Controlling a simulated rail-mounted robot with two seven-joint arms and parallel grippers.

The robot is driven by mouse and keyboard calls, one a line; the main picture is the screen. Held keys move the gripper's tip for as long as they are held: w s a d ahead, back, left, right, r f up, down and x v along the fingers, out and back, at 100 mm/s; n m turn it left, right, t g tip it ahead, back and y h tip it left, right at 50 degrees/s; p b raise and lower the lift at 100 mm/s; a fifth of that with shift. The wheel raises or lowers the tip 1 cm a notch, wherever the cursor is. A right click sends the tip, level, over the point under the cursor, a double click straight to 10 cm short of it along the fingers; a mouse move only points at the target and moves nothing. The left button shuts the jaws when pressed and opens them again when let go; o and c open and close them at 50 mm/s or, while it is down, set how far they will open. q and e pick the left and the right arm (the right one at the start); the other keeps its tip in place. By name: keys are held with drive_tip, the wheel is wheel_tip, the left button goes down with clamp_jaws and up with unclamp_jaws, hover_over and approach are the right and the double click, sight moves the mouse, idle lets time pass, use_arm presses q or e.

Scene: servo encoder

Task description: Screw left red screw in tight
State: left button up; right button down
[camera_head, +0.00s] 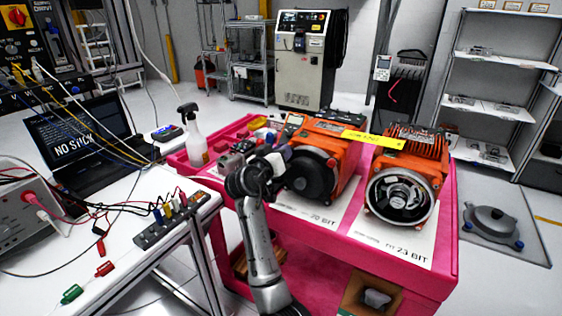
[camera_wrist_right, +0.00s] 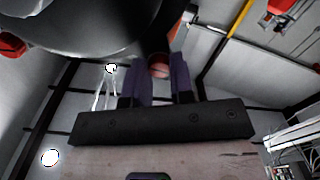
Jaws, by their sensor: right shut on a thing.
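My right gripper (camera_head: 284,154) is at the left side of the left orange motor (camera_head: 335,140), by its dark round front cover (camera_head: 312,176). In the right wrist view, the two purple-grey fingers of my right gripper (camera_wrist_right: 161,72) are closed around a small red rounded part, the red screw (camera_wrist_right: 158,66). Only its red head shows; its shaft and the hole are hidden, so I cannot tell how deep it sits. The dark curved cover (camera_wrist_right: 90,22) fills the upper left of that view. My left gripper is not in view.
A second orange motor (camera_head: 408,160) with an open front stands to the right on the pink cart (camera_head: 440,262). A spray bottle (camera_head: 193,135) stands at the cart's left. A white table (camera_head: 130,205) with cables and a laptop (camera_head: 75,138) is at left.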

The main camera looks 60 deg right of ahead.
drive_tip(key=m+b, duration=1.7)
drive_tip(key=m, duration=1.6)
drive_tip(key=shift+r, duration=0.1)
drive_tip(key=shift+m, duration=0.3)
drive_tip(key=shift+s, duration=0.1)
